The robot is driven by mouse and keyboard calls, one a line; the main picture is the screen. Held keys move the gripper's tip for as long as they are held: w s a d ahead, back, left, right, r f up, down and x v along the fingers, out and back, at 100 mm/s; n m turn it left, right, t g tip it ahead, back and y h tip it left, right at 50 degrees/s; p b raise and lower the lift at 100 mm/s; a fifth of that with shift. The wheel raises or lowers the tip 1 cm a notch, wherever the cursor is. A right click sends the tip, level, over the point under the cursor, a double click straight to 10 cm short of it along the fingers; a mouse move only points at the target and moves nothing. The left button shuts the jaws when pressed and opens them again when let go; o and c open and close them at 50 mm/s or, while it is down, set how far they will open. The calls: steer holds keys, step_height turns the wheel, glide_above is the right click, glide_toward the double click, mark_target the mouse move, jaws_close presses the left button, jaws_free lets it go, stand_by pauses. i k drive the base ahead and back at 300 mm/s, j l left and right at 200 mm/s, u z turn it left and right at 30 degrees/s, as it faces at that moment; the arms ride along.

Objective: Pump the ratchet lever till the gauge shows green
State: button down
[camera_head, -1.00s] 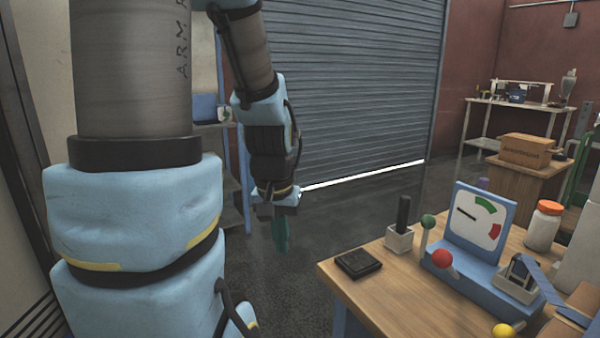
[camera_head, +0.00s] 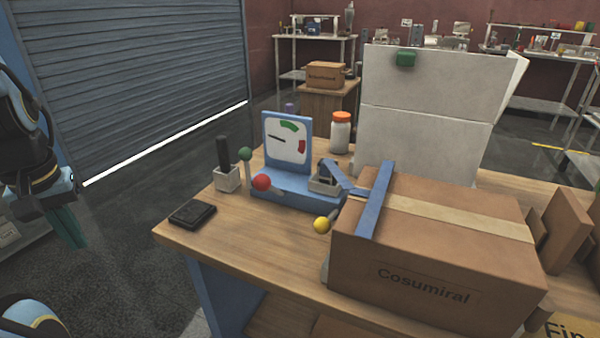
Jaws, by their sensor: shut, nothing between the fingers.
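The gauge (camera_head: 287,150) has a white face on a blue upright panel. Levers with a green knob (camera_head: 245,154), red knob (camera_head: 262,183) and yellow knob (camera_head: 322,225) stand around the base. My gripper (camera_head: 70,230) is at far left, off the table, shut and empty, its teal fingers pointing down.
A large cardboard box (camera_head: 430,250) fills the table's right front. Behind it stand white boxes (camera_head: 430,100) and an orange-capped jar (camera_head: 340,135). A black pad (camera_head: 192,214) and a holder with a black handle (camera_head: 227,178) lie at left. The wooden table's (camera_head: 260,255) front left is clear.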

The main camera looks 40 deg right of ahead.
mark_target(261, 182)
steer(key=z, duration=1.3)
